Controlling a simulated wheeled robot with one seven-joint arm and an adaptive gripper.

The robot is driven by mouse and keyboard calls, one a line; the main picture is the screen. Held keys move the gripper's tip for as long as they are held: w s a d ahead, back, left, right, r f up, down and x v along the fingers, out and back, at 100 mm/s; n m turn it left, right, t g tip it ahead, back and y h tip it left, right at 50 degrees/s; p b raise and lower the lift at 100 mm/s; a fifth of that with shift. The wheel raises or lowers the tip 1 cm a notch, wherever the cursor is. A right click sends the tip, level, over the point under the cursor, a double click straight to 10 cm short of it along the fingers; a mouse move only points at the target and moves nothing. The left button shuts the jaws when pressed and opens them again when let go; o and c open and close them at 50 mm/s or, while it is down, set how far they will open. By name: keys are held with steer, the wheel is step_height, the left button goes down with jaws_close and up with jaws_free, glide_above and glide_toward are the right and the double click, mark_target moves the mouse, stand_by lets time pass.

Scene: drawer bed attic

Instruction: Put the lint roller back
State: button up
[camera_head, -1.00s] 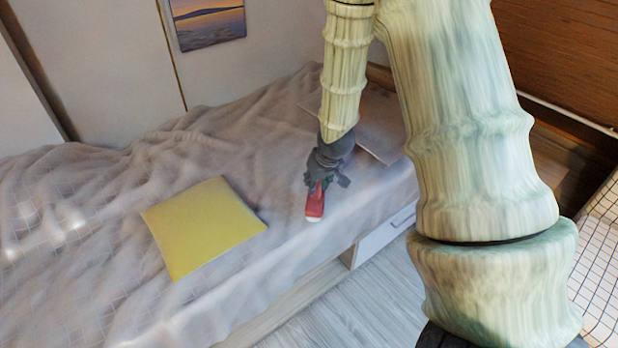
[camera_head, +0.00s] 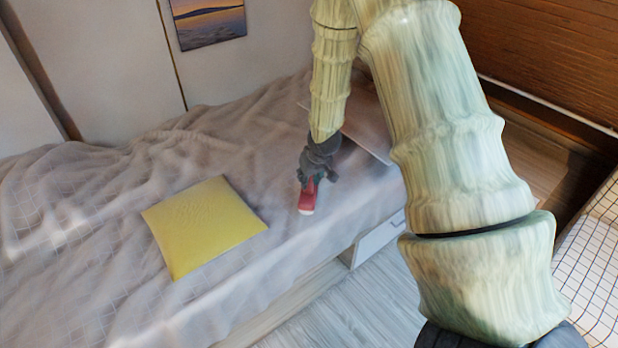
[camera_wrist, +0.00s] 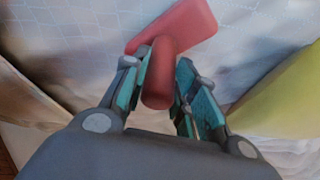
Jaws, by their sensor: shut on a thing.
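The red lint roller (camera_head: 307,197) is in my gripper (camera_head: 311,180), over the bed near its front edge in the head view. In the wrist view my gripper (camera_wrist: 167,88) is shut on the red handle, and the wider red head (camera_wrist: 183,20) of the lint roller extends beyond the fingertips. Whether the lint roller touches the bedding cannot be told. Under the bed is a partly open drawer (camera_head: 378,240) with a pale front, below and right of my gripper; its inside is hidden.
A yellow cushion (camera_head: 203,226) lies on the rumpled grey bed cover (camera_head: 110,190). A flat grey thing (camera_head: 365,128) lies on the bed behind my arm. A wire grid (camera_head: 597,245) stands at the right. The wooden floor (camera_head: 365,305) in front of the bed is clear.

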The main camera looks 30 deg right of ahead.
steer(key=o, duration=1)
steer(key=shift+f, duration=0.1)
steer(key=shift+c, duration=0.2)
